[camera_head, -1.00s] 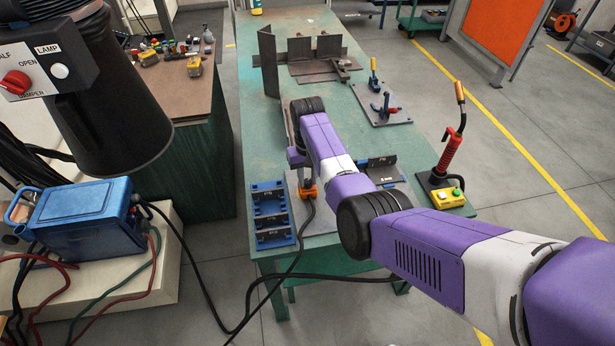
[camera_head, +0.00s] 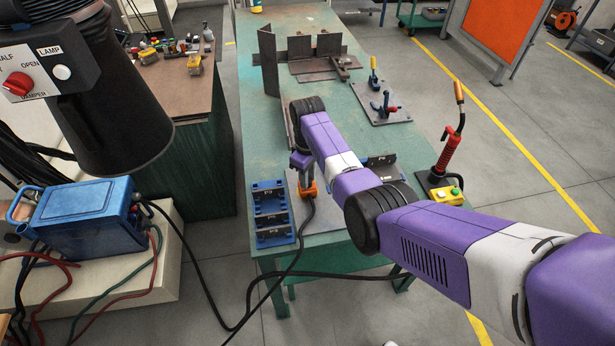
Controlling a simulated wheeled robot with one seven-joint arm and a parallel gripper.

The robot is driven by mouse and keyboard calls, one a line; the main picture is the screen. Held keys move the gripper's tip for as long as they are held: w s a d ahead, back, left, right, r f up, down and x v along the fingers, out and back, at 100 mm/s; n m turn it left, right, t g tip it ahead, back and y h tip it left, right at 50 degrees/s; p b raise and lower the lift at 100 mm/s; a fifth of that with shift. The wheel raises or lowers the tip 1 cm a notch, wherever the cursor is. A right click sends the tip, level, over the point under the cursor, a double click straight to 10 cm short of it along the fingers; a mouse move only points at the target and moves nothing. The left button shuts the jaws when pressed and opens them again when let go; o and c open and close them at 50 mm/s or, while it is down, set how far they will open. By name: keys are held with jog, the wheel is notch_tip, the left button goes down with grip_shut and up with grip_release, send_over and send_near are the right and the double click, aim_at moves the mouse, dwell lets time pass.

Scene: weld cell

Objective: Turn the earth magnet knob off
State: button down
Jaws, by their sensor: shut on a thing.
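The earth magnet (camera_head: 308,190) is a small orange block with a black cable, on the grey plate at the near end of the green bench. My gripper (camera_head: 302,178) points down onto its top and is shut on its knob. The knob is hidden by my gripper and wrist, so I cannot see which way it points.
A blue rack (camera_head: 270,232) stands just left of the magnet. A dark angle piece (camera_head: 380,160) lies to the right behind my arm. A red torch (camera_head: 448,152) stands at the bench's right edge near a yellow button box (camera_head: 447,196). The cable hangs over the front edge.

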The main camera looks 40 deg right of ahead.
dwell(0.5)
jog(key=c, duration=1.1)
grip_release()
jog(key=shift+c, duration=0.2)
jog(key=shift+r+b, duration=0.3)
jog(key=shift+r, duration=3.65)
jog(key=shift+w, duration=0.1)
